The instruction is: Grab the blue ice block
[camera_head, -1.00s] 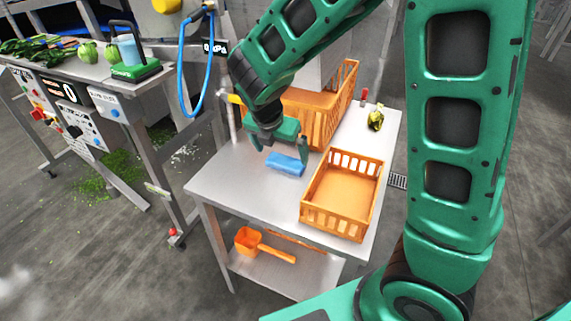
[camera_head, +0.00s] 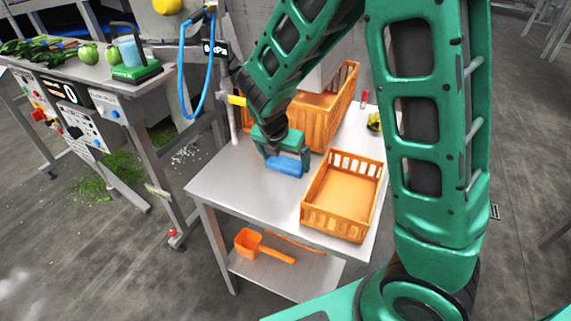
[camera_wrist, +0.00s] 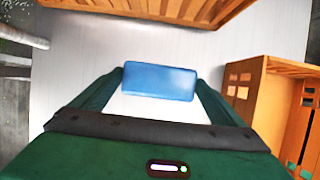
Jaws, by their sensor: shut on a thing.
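The blue ice block (camera_head: 285,166) lies on the metal table (camera_head: 240,190), in front of the tall orange crate. My gripper (camera_head: 286,160) is over it with a finger at each end of the block. In the wrist view the blue ice block (camera_wrist: 158,80) spans the gap between the two green fingertips of my gripper (camera_wrist: 158,84). The gripper is shut on the block. The block still looks to be at table level; its underside is hidden.
A low orange crate (camera_head: 307,222), empty, stands right of the block. A tall orange crate (camera_head: 318,128) stands behind. An orange scoop (camera_head: 249,241) lies on the lower shelf. A side bench (camera_head: 165,64) at the left holds greens and a scale. The table's front left is clear.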

